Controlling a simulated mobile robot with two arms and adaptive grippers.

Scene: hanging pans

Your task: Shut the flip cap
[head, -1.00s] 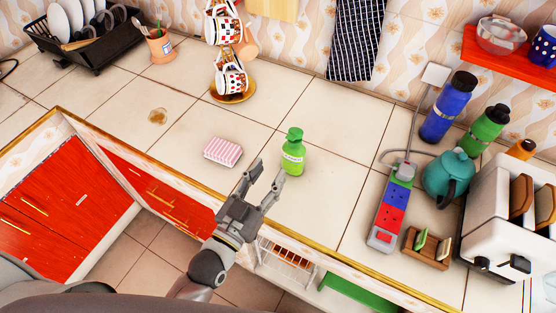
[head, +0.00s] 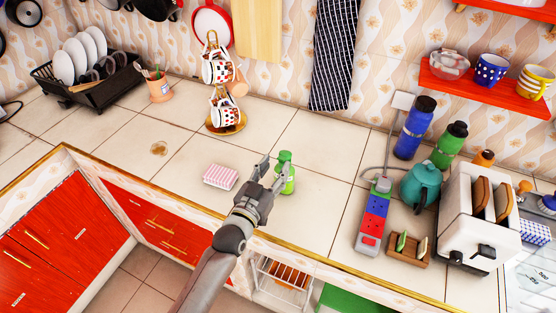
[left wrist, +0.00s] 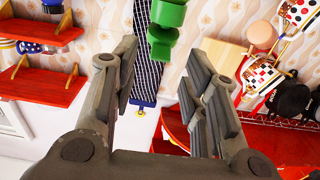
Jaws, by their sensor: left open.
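A green bottle (head: 288,185) with a pale label stands upright on the tiled counter in the head view. Its green cap (head: 285,156) is at the top; the cap's lid position is too small to tell there. In the left wrist view, turned upside down, the green cap (left wrist: 162,42) shows at the top, beyond and between the fingers. My left gripper (head: 273,168) is open and empty. In the head view its fingers overlap the bottle's left side and hide part of it; I cannot tell whether they touch. My right gripper is not in view.
A pink striped sponge (head: 220,176) lies left of the bottle. A mug stand (head: 238,127) stands behind. A power strip (head: 372,222), a teal teapot (head: 420,185) and a toaster (head: 478,225) are on the right. The counter between bottle and power strip is clear.

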